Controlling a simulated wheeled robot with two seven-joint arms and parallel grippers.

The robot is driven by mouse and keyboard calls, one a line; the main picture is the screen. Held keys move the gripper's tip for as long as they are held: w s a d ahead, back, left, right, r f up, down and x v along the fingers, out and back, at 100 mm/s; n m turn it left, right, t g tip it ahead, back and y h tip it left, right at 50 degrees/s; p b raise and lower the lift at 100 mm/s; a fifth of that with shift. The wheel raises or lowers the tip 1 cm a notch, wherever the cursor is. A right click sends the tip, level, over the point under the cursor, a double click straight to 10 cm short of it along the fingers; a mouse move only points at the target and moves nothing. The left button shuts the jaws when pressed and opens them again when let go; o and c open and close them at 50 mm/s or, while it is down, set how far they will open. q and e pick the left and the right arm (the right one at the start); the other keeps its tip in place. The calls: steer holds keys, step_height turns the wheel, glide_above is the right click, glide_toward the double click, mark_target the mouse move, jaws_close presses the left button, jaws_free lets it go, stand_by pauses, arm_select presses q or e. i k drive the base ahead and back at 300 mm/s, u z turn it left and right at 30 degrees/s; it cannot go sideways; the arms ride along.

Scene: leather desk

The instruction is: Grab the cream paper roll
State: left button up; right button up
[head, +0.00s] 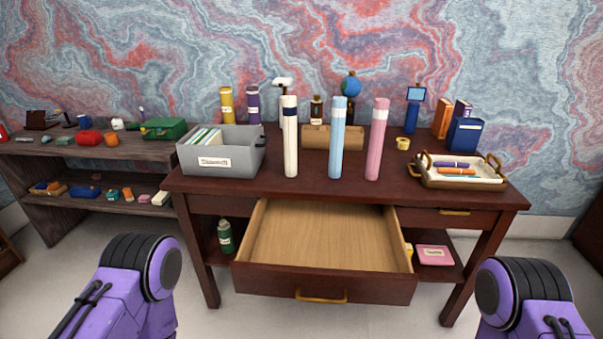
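The cream paper roll (290,140) stands upright near the front of the brown desk (400,187). It has a dark band near its top. A blue roll (338,140) and a pink roll (377,142) stand upright to its right, apart from it. My purple arms show at the bottom left and bottom right corners, well in front of the desk. Neither gripper is in the picture, so I cannot see their fingers.
The desk's middle drawer (325,237) is pulled out, empty inside. A grey file box (222,153) stands left of the cream roll. A tray (462,183) of rolled items is at the right. A shelf (100,150) stands left.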

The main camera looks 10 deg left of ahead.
mark_target(289, 102)
steer(key=u, duration=2.25)
steer(key=i, duration=1.55)
steer(key=z, duration=2.05)
